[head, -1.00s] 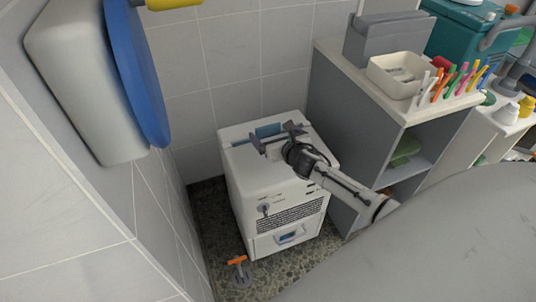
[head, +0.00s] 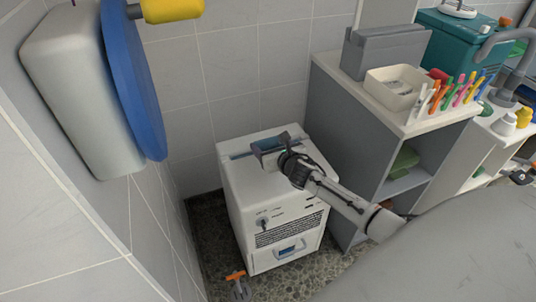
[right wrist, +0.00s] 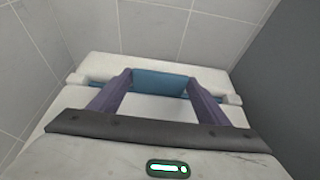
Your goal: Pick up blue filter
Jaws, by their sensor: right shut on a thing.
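The blue filter (right wrist: 160,83) sits in the slot across the top of the white machine (head: 262,195). In the right wrist view it stands between the two purple-grey fingers, which touch its two ends. My right gripper (head: 268,147) is shut on the filter, reaching in over the machine's top from the right. In the head view the gripper hides most of the filter. How deep its lower part sits in the slot is hidden. My left gripper is not in view.
A grey shelf unit (head: 345,140) stands close on the machine's right, with a cream tray (head: 395,88) and several coloured brushes on top. A tiled wall is behind. A blue disc (head: 130,80) hangs at left. An orange-handled item (head: 237,276) is on the floor.

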